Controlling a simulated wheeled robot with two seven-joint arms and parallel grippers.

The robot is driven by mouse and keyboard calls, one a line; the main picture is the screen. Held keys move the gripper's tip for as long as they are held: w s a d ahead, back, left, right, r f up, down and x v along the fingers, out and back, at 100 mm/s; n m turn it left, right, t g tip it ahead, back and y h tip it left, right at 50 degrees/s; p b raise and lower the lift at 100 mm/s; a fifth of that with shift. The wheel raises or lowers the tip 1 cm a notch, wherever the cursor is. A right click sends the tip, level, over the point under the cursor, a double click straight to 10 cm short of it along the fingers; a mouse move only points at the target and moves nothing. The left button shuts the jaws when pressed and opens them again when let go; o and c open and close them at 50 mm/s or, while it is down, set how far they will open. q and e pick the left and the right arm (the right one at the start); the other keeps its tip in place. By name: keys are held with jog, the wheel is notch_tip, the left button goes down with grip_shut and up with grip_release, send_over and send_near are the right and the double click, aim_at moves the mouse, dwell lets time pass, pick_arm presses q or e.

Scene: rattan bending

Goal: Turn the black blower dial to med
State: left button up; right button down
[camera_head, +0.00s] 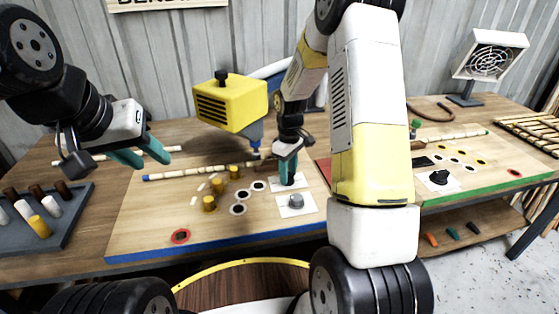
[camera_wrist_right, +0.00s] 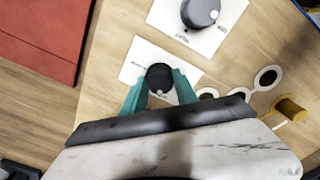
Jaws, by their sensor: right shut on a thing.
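The black dial (camera_wrist_right: 160,77) sits on a white card between the teal fingers of my right gripper (camera_wrist_right: 160,91) in the right wrist view. The fingers are shut on its sides, and a small pale mark shows near its lower edge. In the head view, my right gripper (camera_head: 287,170) points down at that card, and its fingers hide the dial. The yellow blower (camera_head: 232,103) stands behind the blue-edged board. My left gripper (camera_head: 147,154) is open and empty above the table at the left. The dial's labels are not readable.
A grey dial (camera_head: 296,201) on another white card is close to my right gripper. Yellow pegs (camera_head: 209,203) and a rattan pole (camera_head: 200,171) are left of it. A second black dial (camera_head: 439,177) is on the green-edged board. A peg tray (camera_head: 72,231) lies far left.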

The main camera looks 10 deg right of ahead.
jog(key=m, duration=0.5)
jog(key=shift+m, duration=0.4)
jog(key=m, duration=0.5)
jog(key=shift+a, duration=0.1)
dwell(0.3)
jog(key=c, duration=0.9)
grip_release()
jog(key=shift+c, duration=0.2)
jog(key=shift+r, duration=0.1)
notch_tip(320, 180, up, 8)
jog(key=shift+f, duration=0.2)
